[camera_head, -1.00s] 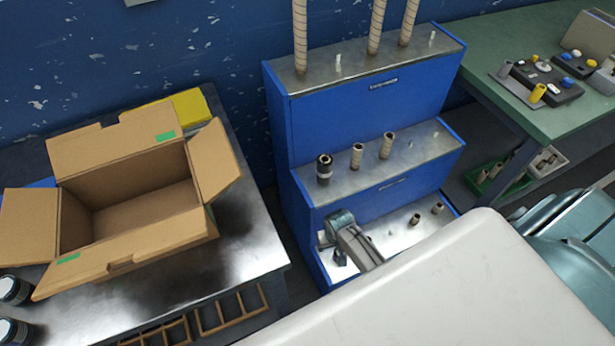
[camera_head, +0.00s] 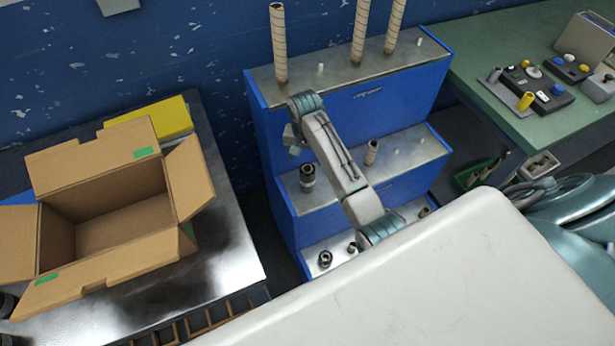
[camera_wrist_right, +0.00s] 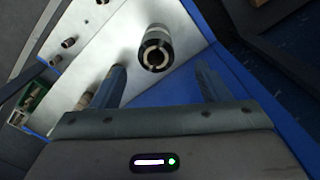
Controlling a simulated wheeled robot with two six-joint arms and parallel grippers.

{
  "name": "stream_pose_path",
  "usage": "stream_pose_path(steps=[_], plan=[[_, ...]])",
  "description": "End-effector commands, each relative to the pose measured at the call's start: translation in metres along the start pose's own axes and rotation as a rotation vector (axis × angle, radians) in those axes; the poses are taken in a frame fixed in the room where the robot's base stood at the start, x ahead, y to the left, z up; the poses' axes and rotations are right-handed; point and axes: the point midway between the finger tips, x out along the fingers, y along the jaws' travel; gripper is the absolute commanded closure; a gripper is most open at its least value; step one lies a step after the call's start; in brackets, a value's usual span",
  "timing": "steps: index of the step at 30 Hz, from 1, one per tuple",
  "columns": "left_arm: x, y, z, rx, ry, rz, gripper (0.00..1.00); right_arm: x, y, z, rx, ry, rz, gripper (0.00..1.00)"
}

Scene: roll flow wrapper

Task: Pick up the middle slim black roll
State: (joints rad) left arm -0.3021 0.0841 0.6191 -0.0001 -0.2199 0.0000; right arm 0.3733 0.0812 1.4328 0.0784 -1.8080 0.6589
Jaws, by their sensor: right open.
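The slim black roll (camera_head: 307,180) stands on the middle step of the blue stepped rack, at its left end. In the right wrist view the black roll (camera_wrist_right: 155,47) shows its open round end, just beyond and between the two finger tips, apart from both. My right gripper (camera_head: 293,140) is open and empty, above and slightly left of this roll in the head view. Its two fingers (camera_wrist_right: 160,72) also show in the wrist view. Another black roll (camera_head: 325,259) stands on the bottom step. My left gripper is not in view.
Tall brown tubes (camera_head: 279,45) stand on the rack's top step (camera_head: 335,72). A brown core (camera_head: 371,152) stands right of the black roll, partly near my arm. An open cardboard box (camera_head: 105,205) sits on the metal table to the left. A green bench (camera_head: 500,120) is at right.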

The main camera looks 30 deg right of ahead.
Motion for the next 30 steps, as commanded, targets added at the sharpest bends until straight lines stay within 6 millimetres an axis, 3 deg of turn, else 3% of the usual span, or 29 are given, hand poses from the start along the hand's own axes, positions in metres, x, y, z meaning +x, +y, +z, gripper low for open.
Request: stream_pose_path(steps=[3, 11, 19, 28, 30], plan=[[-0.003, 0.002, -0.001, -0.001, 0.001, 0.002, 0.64, 0.018, 0.001, 0.001, -0.001, -0.003, 0.002, 0.31], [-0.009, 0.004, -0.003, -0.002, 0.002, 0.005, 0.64, 0.038, 0.003, -0.002, -0.001, -0.001, 0.002, 0.31], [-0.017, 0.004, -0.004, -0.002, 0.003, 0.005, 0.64, 0.075, 0.007, -0.005, -0.001, 0.0, 0.001, 0.31], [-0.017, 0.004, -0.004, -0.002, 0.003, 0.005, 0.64, 0.081, 0.006, -0.005, -0.002, 0.002, -0.001, 0.31], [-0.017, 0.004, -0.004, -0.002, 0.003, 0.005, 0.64, 0.081, 0.006, -0.005, -0.002, 0.002, -0.001, 0.43]])
